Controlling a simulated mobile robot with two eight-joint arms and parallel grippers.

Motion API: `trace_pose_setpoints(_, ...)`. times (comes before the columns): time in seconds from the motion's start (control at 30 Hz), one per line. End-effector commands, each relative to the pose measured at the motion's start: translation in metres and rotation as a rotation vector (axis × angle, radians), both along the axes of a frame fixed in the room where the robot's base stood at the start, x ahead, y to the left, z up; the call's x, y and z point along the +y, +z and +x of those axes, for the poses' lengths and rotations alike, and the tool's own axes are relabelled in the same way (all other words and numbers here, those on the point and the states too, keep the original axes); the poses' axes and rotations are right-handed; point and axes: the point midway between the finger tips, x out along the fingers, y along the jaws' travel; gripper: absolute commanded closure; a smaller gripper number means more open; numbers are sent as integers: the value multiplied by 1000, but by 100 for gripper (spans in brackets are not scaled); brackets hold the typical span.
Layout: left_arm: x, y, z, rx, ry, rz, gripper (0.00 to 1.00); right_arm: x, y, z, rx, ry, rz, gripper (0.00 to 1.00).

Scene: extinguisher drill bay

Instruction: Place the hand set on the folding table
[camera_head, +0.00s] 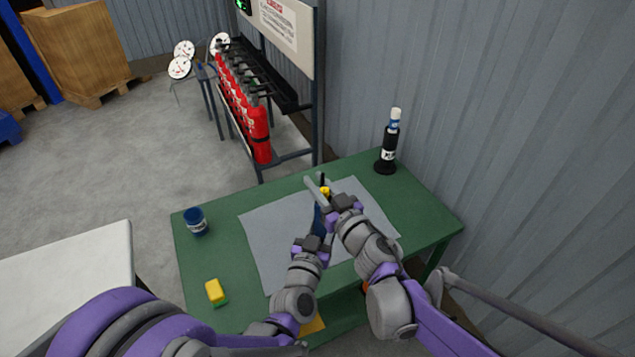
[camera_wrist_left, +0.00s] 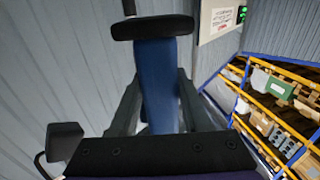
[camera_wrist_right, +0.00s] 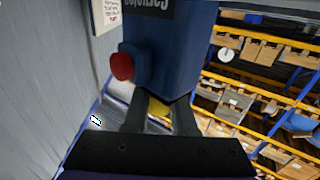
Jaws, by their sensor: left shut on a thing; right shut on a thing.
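The hand set (camera_head: 318,220) is a blue handheld unit with yellow and black parts. I hold it over the grey mat on the green table. My left gripper (camera_wrist_left: 160,88) is shut on its blue body, and a black end shows above the fingers in the left wrist view. My right gripper (camera_head: 318,187) is shut on it too, near a yellow part (camera_wrist_right: 158,113). The right wrist view shows its blue casing with a red button (camera_wrist_right: 121,66). The fingers hide part of it. A white-topped table (camera_head: 70,290), apparently the folding table, is at lower left; its visible top is bare.
The green table (camera_head: 435,220) carries a grey mat (camera_head: 265,235), a blue tin (camera_head: 196,221), a yellow-green sponge (camera_head: 215,291) and a black-and-white bottle-like object (camera_head: 389,145). Red extinguishers (camera_head: 245,110) stand in a rack behind. A corrugated wall is at right.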

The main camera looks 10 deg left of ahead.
Motion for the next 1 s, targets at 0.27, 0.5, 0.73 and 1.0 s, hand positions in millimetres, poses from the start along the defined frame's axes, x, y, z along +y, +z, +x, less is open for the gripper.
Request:
trace_pose_setpoints(0.27,1,0,-1,-1,3,-2,24,-2,0,1,1,-5,-1,100)
trace_pose_setpoints(0.5,1,0,0,-1,2,-1,18,-1,0,1,0,-2,0,100)
trace_pose_setpoints(0.73,1,0,-11,-1,1,-1,18,-1,0,0,0,-1,0,100)
trace_pose_setpoints(1.0,7,0,-65,-1,0,-2,18,0,0,0,0,-1,0,100)
